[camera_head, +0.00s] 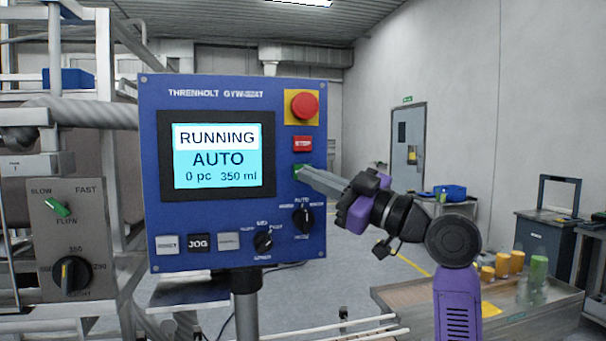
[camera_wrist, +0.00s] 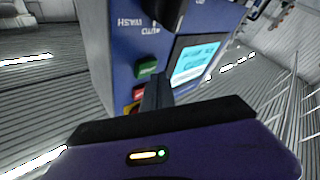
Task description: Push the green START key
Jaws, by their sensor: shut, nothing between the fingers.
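The green START key (camera_head: 297,170) sits on the blue control panel (camera_head: 225,262), just below the red STOP key (camera_head: 303,143). My gripper (camera_head: 303,174) is shut and empty, its grey fingers reaching in from the right. In the head view the fingertips overlap the key's right part and hide it. In the wrist view the panel appears upside down, with the green key (camera_wrist: 147,68) right by the tips of my fingers (camera_wrist: 157,84). I cannot tell whether they touch. The screen (camera_head: 217,156) reads RUNNING, AUTO, 0 pc, 350 ml.
A red emergency button (camera_head: 304,105) on a yellow plate is above STOP. Black selector knobs (camera_head: 303,221) and a JOG key (camera_head: 199,243) are lower on the panel. A grey box (camera_head: 68,240) with FLOW controls stands left. A table (camera_head: 520,307) with coloured cylinders is at right.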

